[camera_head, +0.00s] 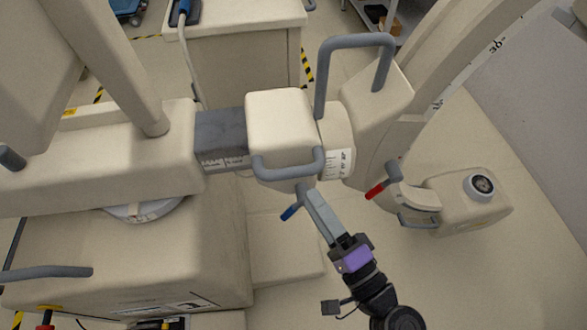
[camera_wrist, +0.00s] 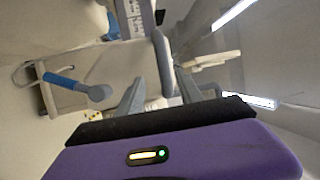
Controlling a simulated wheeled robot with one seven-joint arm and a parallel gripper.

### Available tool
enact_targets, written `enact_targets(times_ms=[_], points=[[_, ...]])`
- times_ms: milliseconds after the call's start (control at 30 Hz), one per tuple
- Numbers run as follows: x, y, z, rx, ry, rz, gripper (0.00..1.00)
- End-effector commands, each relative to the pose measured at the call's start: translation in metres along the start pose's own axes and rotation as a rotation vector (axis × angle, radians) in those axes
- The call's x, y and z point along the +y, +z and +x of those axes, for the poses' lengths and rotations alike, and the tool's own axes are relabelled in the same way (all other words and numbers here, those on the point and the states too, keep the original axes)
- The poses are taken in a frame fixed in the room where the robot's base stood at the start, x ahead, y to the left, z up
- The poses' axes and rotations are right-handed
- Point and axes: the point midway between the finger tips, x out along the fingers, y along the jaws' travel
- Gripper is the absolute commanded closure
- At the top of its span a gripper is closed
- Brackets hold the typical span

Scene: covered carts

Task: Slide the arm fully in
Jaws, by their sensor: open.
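The sliding horizontal arm shows a dark grey section (camera_head: 221,138) with printed markings between the cream housing (camera_head: 110,160) on the left and a cream block (camera_head: 280,115) on the right. A stretch of the grey section is exposed. A grey U-shaped handle (camera_head: 288,172) is on the block's front. My gripper (camera_head: 304,190) is open with its fingertips close to the handle's right end. In the wrist view, a grey bar (camera_wrist: 162,62) lies between the spread fingers (camera_wrist: 158,92). I cannot tell whether they touch it.
A blue-tipped lever (camera_head: 290,212) sits just left of my fingers, and a red-tipped lever (camera_head: 376,190) is to their right. A taller grey handle (camera_head: 355,42) rises behind. A cream unit with a round dark port (camera_head: 482,185) stands at right. Floor is clear below it.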

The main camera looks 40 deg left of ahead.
Motion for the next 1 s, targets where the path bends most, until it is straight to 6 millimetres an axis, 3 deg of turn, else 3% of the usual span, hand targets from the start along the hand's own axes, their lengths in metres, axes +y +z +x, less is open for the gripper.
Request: enact_targets(times_ms=[267,700,1000], points=[[-0.007,0.001,0.016,-0.015,-0.022,0.011,0.57],[-0.009,0.002,0.065,-0.015,-0.021,0.010,0.57],[-0.007,0.002,0.082,-0.013,-0.020,0.009,0.57]])
